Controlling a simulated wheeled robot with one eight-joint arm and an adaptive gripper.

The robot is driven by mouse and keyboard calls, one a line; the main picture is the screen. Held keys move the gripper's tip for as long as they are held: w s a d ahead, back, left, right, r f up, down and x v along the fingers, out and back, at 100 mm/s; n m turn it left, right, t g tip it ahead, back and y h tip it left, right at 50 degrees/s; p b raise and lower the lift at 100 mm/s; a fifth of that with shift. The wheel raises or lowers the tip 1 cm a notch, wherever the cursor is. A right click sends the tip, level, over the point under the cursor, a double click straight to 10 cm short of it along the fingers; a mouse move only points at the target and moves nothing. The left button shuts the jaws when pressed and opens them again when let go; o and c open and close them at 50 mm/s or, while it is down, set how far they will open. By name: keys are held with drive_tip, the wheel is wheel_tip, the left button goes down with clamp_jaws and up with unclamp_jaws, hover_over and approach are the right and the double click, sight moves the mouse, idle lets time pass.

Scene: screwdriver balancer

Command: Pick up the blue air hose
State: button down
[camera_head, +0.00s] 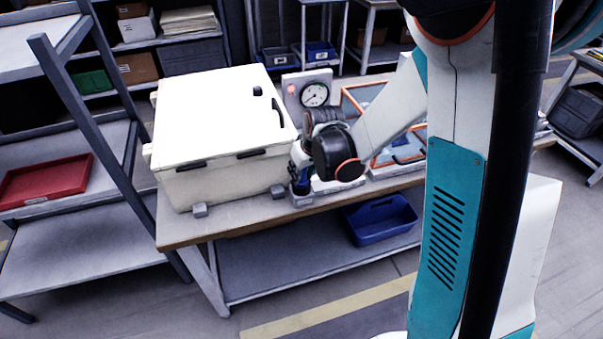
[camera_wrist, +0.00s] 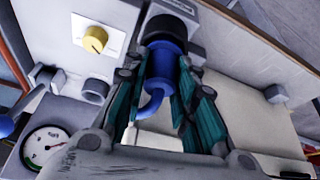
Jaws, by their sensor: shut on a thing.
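The blue air hose (camera_wrist: 163,66) shows in the wrist view as a blue cylindrical body with a short curved tail below it. Its upper end meets a black round part (camera_wrist: 170,30). My gripper (camera_wrist: 165,72) has its teal fingers on both sides of the blue body and is shut on it. In the head view my gripper (camera_head: 300,176) is low at the front edge of the workbench (camera_head: 245,222), just right of the white box. Only a little blue shows there, and my wrist hides part of it. I cannot tell whether the hose is clear of its support.
A large white box (camera_head: 220,125) stands left of my gripper. A panel with a pressure gauge (camera_head: 314,94) is behind it. Orange-edged trays (camera_head: 400,150) lie to the right. A yellow knob (camera_wrist: 95,39) shows in the wrist view. A blue bin (camera_head: 382,220) is on the lower shelf.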

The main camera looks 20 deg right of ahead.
wheel_tip(320, 180, up, 20)
drive_tip(key=p, duration=0.6)
drive_tip(key=shift+f, duration=0.2)
